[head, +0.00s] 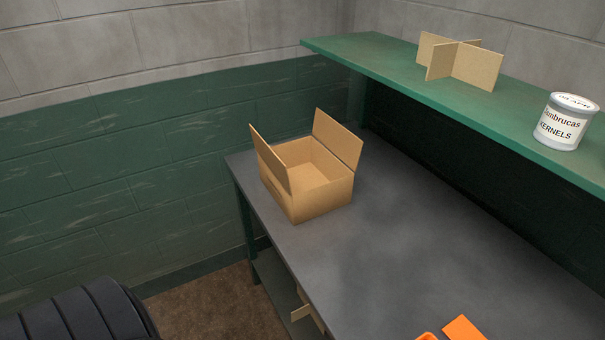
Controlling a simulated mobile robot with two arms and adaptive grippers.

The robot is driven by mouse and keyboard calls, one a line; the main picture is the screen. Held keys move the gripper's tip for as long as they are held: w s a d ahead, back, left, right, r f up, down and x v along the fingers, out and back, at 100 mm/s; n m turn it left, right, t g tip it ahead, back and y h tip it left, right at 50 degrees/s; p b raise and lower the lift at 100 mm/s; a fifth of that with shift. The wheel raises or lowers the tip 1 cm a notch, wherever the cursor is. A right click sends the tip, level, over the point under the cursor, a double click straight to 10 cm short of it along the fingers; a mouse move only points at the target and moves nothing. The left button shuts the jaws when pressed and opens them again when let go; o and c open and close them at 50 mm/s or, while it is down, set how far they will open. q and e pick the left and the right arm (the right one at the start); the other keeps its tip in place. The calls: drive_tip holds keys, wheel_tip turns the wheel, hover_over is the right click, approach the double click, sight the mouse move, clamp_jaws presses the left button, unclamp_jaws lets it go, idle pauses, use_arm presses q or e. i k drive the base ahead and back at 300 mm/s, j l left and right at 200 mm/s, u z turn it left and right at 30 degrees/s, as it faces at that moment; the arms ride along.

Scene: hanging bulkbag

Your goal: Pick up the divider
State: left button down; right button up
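The divider (464,62) is a tan cross of interlocking cardboard panels. It stands upright on the green shelf (400,70), near the wall end. An open cardboard box (318,196) with raised flaps stands on the grey table below the shelf. The box looks empty, though part of its inside is hidden by the near flap. Neither of my grippers shows in the head view. Nothing touches the divider except the shelf under it.
A white can (566,122) labelled "KERNELS" stands on the shelf to the right of the divider. Orange objects (464,329) lie at the bottom edge on the grey table (400,260). The table's middle is clear. A ribbed black object (85,315) is at bottom left.

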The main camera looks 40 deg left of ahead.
sight(301, 312)
drive_tip(key=u, duration=1.15)
